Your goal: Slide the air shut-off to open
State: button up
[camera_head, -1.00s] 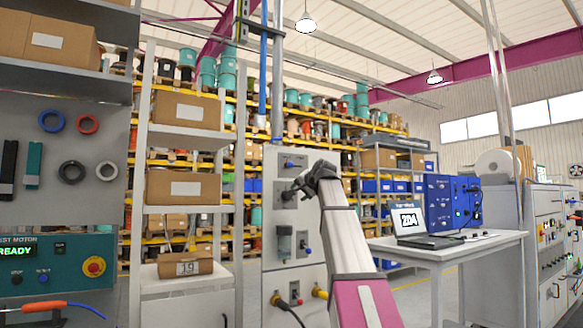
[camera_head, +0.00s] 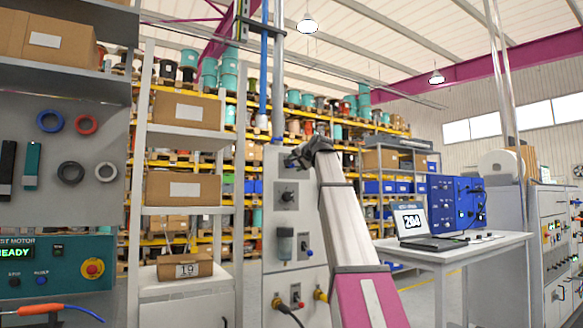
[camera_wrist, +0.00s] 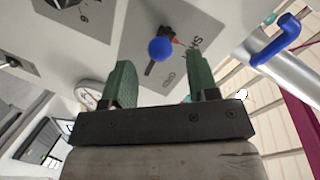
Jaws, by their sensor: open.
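The air shut-off is a blue ball knob (camera_wrist: 160,49) on a short dark lever in the wrist view. It stands on a light grey plate (camera_wrist: 195,25) with a "SHUT" label and a small red mark beside it. My gripper (camera_wrist: 163,77) is open, with one green finger on each side below the knob. The knob appears just beyond the fingertips, between their lines; I see no contact. In the head view my gripper (camera_head: 298,156) is at the upper part of the grey panel (camera_head: 285,218) and hides the knob.
A blue handle (camera_wrist: 276,42) on a grey pipe sticks out right of the plate in the wrist view. Below my gripper, the panel carries a dark rotary knob (camera_head: 288,196) and a filter bowl (camera_head: 285,243). A laptop table (camera_head: 450,248) stands to the right.

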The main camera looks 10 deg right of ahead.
jog(key=x, duration=0.4)
jog(key=shift+w+a, duration=0.1)
jog(key=shift+w, duration=0.15)
grip_shut()
jog(key=w+d, duration=0.2)
jog(key=d, duration=0.5)
jog(key=shift+w, duration=0.25)
grip_release()
jog(key=shift+d, duration=0.1)
